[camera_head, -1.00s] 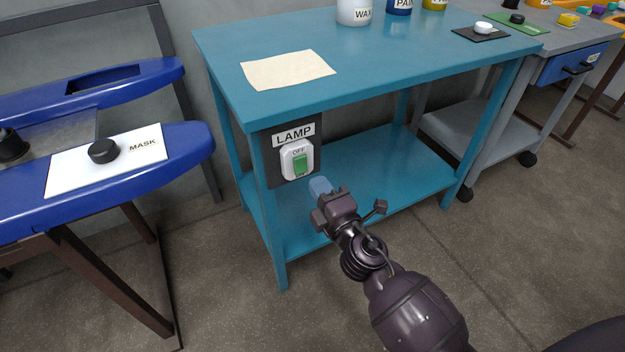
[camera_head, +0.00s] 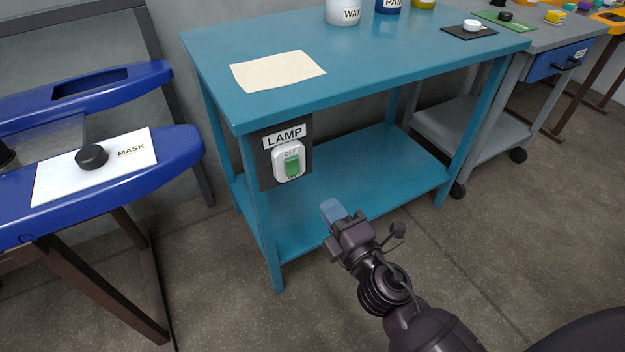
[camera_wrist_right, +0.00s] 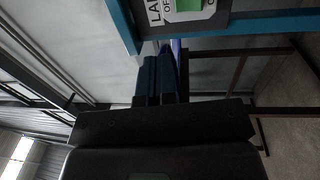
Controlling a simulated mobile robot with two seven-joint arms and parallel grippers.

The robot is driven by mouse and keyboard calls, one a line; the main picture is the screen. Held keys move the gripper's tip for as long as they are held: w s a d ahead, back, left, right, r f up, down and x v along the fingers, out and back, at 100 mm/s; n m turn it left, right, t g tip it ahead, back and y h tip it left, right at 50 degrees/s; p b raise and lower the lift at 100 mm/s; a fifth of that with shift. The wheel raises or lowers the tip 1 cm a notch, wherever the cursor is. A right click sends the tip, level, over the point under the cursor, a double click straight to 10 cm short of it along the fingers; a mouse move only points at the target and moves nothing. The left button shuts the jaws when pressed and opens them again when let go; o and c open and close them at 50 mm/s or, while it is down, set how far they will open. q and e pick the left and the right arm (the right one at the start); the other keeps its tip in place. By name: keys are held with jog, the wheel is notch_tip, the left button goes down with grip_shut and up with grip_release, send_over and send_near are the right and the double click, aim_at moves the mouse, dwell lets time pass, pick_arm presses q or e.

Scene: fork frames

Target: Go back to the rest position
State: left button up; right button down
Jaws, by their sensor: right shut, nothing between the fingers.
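My right gripper (camera_head: 334,211) is shut and empty in the head view. It is in front of the blue table, below and to the right of the lamp switch (camera_head: 289,161), and apart from it. The switch is a white plate with a green rocker, marked OFF, on a dark panel labelled LAMP on the table's front left. In the right wrist view the shut fingers (camera_wrist_right: 166,60) point towards the table, with the switch (camera_wrist_right: 190,8) at the top edge. My left gripper is in neither view.
The blue table (camera_head: 240,105) carries a beige sheet (camera_head: 277,71) and a WAX pot (camera_head: 343,12). At the left, a blue stand (camera_head: 190,146) bears a white MASK card (camera_head: 52,176) with a black knob (camera_head: 92,156). A grey wheeled cart (camera_head: 452,128) stands right. The floor in front is clear.

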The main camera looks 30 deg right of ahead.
jog(key=s+d+f+m+g, duration=0.1)
jog(key=s+f+m+g, duration=0.3)
jog(key=s, duration=0.5)
jog(key=s+d+f+m+g, duration=0.25)
jog(key=s+m, duration=0.35)
jog(key=s, duration=0.3)
jog(key=s+d+f+m+g, duration=0.1)
jog(key=s+f+m+g, duration=0.3)
jog(key=s, duration=0.5)
pick_arm(q)
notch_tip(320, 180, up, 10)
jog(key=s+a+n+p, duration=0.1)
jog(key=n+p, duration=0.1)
jog(key=p, duration=1.4)
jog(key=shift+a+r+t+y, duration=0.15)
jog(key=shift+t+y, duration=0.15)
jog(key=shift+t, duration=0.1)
pick_arm(e)
notch_tip(320, 180, up, 10)
jog(key=s+m+t, duration=0.1)
jog(key=m+t, duration=0.1)
jog(key=m, duration=0.1)
jog(key=shift+s+d+r+h, duration=0.2)
jog(key=shift+d+h, duration=0.1)
jog(key=shift+d, duration=0.15)
